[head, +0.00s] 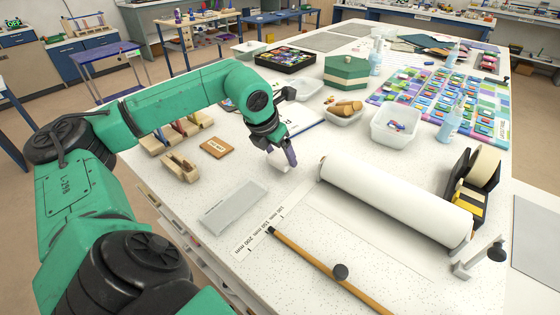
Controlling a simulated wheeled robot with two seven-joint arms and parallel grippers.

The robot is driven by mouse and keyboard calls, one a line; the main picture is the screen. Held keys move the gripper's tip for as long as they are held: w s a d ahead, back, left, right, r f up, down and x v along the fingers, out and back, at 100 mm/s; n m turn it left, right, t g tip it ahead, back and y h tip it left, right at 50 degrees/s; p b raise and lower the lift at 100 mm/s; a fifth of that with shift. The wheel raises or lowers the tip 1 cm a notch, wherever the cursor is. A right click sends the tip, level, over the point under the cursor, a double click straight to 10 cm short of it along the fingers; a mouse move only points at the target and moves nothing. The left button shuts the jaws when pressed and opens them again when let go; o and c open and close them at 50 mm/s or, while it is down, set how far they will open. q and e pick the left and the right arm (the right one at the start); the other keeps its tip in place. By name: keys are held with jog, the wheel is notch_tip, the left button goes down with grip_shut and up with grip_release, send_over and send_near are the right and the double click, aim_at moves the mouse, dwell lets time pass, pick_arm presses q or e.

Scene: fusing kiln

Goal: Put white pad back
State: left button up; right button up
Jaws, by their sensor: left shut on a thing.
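My left gripper (281,157) reaches down over the white table, left of the white paper roll. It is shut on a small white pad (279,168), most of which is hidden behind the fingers. I cannot tell whether the pad touches the table. My right gripper is not in view.
The white paper roll (395,198) lies to the right, with a long wooden rod (325,267) in front. A grey flat plate (234,207) and a wooden block rack (180,167) are at left. A white bin (396,125) and a green box (346,72) stand behind.

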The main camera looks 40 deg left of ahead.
pick_arm(q)
jog(key=shift+s+f, duration=0.15)
jog(key=shift+f, duration=0.9)
jog(key=o, duration=1)
jog(key=b+v, duration=0.1)
jog(key=v, duration=1.1)
